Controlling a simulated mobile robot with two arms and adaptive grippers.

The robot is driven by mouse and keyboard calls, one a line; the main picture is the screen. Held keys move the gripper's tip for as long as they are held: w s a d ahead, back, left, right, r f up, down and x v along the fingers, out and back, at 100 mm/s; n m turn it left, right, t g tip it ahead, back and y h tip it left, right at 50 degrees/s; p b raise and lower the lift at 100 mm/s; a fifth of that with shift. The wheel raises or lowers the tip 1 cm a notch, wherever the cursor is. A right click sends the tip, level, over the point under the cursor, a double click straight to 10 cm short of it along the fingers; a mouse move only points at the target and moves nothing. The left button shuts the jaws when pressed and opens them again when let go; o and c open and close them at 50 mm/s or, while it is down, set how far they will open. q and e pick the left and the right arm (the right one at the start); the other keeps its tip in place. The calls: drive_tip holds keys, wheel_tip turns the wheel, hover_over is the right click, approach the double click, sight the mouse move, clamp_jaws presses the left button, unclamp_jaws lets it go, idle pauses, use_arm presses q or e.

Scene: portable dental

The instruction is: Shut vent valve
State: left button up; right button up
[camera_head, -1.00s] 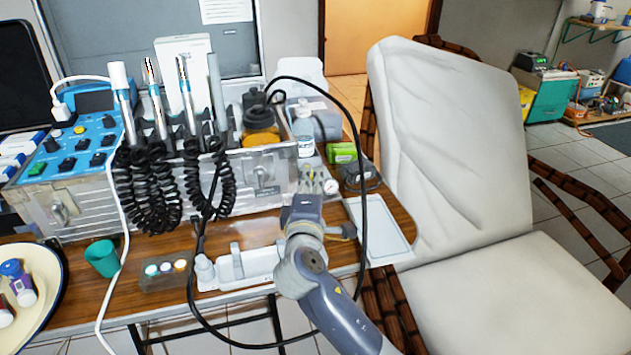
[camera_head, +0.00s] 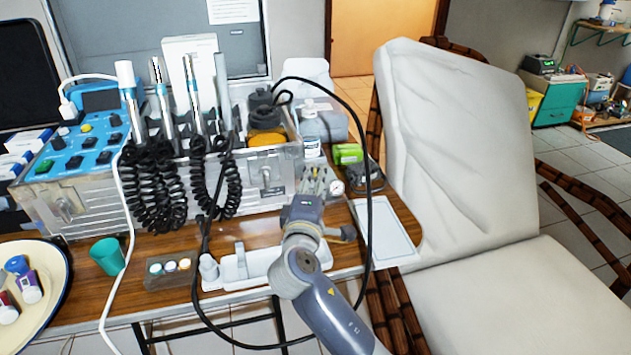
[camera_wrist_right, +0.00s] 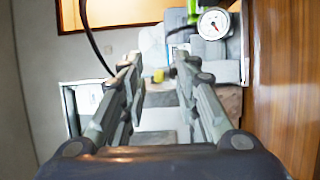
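My right gripper (camera_head: 316,178) is over the table, in front of the metal dental case (camera_head: 268,180). In the right wrist view, its two fingers (camera_wrist_right: 160,75) are apart with nothing clamped between them. A round white pressure gauge (camera_head: 336,187) is just right of the fingers; it also shows at the upper right of the wrist view (camera_wrist_right: 213,24). My left gripper is out of view.
A black hose (camera_head: 369,230) loops around my right arm. A clear bottle (camera_head: 310,135) and a green item (camera_head: 347,153) stand behind the gripper. A teal cup (camera_head: 107,256) is at left.

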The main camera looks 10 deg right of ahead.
drive_tip(key=v, duration=1.2)
